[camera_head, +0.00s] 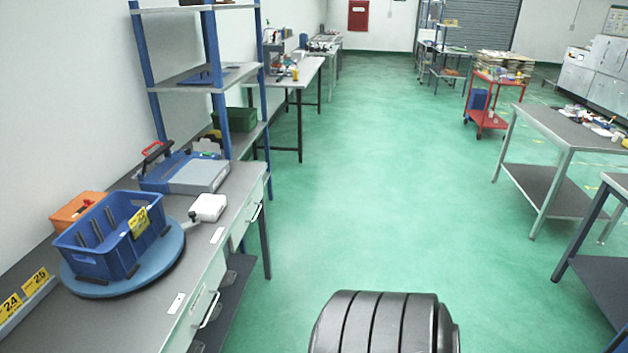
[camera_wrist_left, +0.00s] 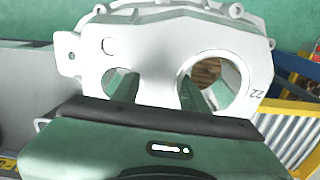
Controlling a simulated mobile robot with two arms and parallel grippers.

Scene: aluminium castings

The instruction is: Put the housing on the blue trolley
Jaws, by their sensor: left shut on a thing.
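The housing (camera_wrist_left: 150,60) is a pale grey metal casting with a large round bore, smaller holes and lugs along its rim. It fills the upper middle of the left wrist view and carries the number 22 near its right edge. My left gripper (camera_wrist_left: 158,95) is shut on the housing, its dark green body below it in that view. Part of the housing's lower edge is hidden behind the gripper's black front bar. Neither gripper nor the housing shows in the head view. I cannot make out a blue trolley in either view.
A workbench (camera_head: 165,310) on the left bears a blue crate (camera_head: 95,262) on a round blue turntable (camera_head: 75,285). A blue-posted shelf rack (camera_head: 215,90) stands behind it. A red trolley (camera_head: 484,118) is at the back right; tables line the right. The green floor (camera_head: 375,180) between is clear.

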